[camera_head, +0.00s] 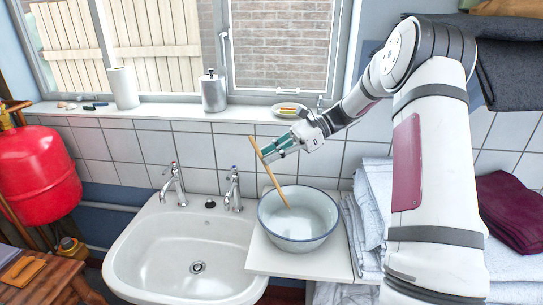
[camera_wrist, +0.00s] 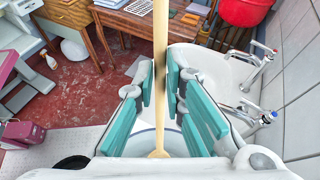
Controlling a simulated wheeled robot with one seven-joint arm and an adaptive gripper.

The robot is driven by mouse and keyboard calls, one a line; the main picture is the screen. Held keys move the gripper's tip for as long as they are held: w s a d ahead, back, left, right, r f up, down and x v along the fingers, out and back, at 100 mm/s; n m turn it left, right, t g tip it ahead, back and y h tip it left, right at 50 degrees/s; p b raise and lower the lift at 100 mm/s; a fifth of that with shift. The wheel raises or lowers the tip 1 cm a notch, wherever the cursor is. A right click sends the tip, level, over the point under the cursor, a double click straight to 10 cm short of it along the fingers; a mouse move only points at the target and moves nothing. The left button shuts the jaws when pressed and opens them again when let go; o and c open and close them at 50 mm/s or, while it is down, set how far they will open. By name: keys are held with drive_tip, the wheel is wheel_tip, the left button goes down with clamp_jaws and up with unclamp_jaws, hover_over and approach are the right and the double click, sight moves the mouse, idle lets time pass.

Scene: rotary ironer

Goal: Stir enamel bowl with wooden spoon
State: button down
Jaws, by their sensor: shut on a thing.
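The enamel bowl (camera_head: 299,226) is white with a dark blue rim and stands on a white ledge right of the sink. The wooden spoon (camera_head: 274,182) is tilted, its lower end inside the bowl and its handle rising up and left. My gripper (camera_head: 267,156) is above the bowl's back left side, shut on the spoon's handle. In the wrist view the spoon (camera_wrist: 160,60) runs between the teal fingers of my gripper (camera_wrist: 163,85). I cannot tell whether the spoon touches the bowl's bottom.
The white sink (camera_head: 186,262) with two taps lies left of the bowl. Folded pale towels (camera_head: 370,205) are stacked close to the bowl's right. A tiled wall and window sill (camera_head: 165,108) with a metal dispenser (camera_head: 214,92) stand behind. A red gas cylinder (camera_head: 42,175) is far left.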

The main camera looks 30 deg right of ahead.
drive_tip(key=shift+r, duration=2.45)
